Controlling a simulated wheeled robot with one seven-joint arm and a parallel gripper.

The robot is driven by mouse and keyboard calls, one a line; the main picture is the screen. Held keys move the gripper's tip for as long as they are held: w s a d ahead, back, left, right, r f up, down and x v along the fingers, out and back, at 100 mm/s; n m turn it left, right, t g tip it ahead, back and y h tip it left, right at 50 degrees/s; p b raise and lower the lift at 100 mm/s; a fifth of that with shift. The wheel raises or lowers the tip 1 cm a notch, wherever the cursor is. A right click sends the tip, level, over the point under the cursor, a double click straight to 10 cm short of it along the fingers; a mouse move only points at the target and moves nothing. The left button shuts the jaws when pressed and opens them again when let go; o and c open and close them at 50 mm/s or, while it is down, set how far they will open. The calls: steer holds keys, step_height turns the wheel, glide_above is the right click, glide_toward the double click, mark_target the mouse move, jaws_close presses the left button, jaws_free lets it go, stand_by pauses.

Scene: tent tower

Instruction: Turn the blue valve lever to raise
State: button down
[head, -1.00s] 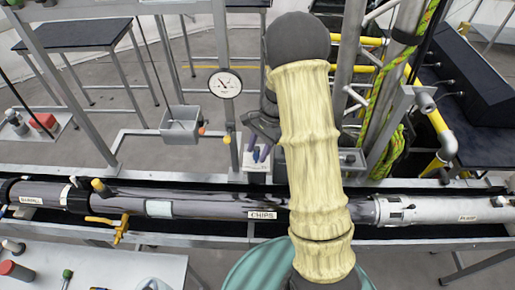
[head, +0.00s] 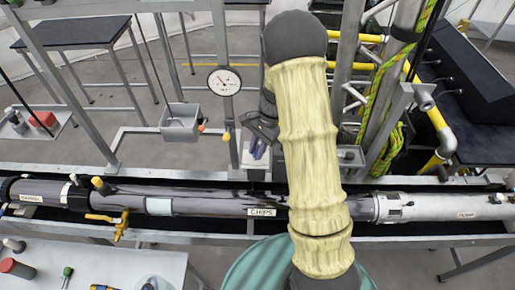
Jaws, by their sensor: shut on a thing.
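The blue valve lever (head: 258,149) stands at a small white-grey box on the frame beside the gauge post, just above the pipe marked CHIPS. My gripper (head: 262,136), dark grey, is at the lever's top, shut on it. My cream-sleeved arm comes down over the right side of the gripper and hides part of it and of the box. The exact contact of the fingers is too small to make out.
A round gauge (head: 224,81) stands on the post to the left, above a grey metal box (head: 181,122). The long dark pipe (head: 210,203) runs across in front. Yellow pipes and a green rope (head: 385,150) are to the right.

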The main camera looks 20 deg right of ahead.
steer(key=shift+a+m, duration=0.15)
steer(key=shift+m, duration=0.25)
steer(key=m, duration=0.1)
steer(key=a+m+t, duration=0.1)
steer(key=m, duration=0.1)
steer(key=shift+w+a+t+y+b, duration=0.15)
steer(key=shift+w+t+y+b, duration=0.15)
steer(key=shift+w+b, duration=0.05)
steer(key=shift+w+a+m+t, duration=0.25)
steer(key=shift+m+t, duration=0.05)
steer(key=shift+m, duration=0.55)
steer(key=shift+w+a+m+t, duration=0.2)
steer(key=shift+w+m+t, duration=0.1)
steer(key=shift+m, duration=0.6)
steer(key=shift+w+a+m+t, duration=0.2)
steer(key=shift+a+m+t, duration=0.1)
steer(key=shift+m, duration=0.55)
steer(key=c, duration=1.3)
jaws_free()
steer(key=b+v, duration=0.2)
steer(key=v, duration=1.5)
steer(key=shift+r, duration=0.3)
